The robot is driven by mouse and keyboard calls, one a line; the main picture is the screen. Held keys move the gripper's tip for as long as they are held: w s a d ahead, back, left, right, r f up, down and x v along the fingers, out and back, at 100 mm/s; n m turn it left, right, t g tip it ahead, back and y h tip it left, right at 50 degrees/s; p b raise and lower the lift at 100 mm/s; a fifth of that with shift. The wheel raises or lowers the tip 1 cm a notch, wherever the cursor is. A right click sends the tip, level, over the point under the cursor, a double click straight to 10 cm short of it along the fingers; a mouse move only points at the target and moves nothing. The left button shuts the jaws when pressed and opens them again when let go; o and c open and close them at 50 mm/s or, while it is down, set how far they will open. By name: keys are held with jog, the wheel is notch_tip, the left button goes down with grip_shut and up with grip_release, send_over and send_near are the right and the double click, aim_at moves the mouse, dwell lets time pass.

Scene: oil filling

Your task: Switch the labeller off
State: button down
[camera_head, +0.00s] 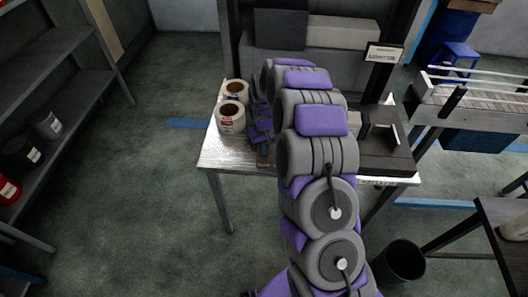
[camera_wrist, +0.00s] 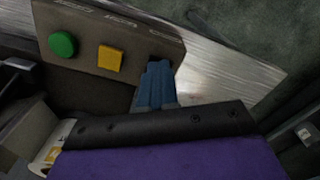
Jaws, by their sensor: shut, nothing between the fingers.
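The labeller's control panel (camera_wrist: 118,32) fills the upper left of the wrist view. It carries a round green button (camera_wrist: 62,44) and a square yellow button (camera_wrist: 111,58). A third, dark spot lies to their right, mostly hidden behind my fingertips. My gripper (camera_wrist: 158,68) is shut and empty, with its blue-grey fingers at that right end of the panel. I cannot tell whether they touch it. In the head view my gripper (camera_head: 262,148) is low by the table's front, partly hidden by my arm. The labeller (camera_head: 385,150) stands on the table behind my arm.
The metal table (camera_head: 225,152) has two white label rolls (camera_head: 231,118) on its left side. A sign (camera_head: 384,54) hangs above. A black bin (camera_head: 400,262) stands at lower right, and a shelf (camera_head: 60,95) on the left. The floor between shelf and table is clear.

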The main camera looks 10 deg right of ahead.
jog(key=shift+f, duration=0.3)
jog(key=shift+r, duration=0.1)
jog(key=shift+r+p, duration=1.25)
jog(key=shift+r, duration=2.15)
jog(key=shift+r, duration=0.15)
jog(key=s+r+m+g, duration=0.1)
jog(key=s+r, duration=0.8)
jog(key=s, duration=0.5)
jog(key=s+r, duration=1)
jog(key=s, duration=0.4)
jog(key=s+m, duration=0.1)
jog(key=s, duration=1.3)
jog(key=shift+r+g, duration=0.15)
jog(key=shift+g, duration=0.25)
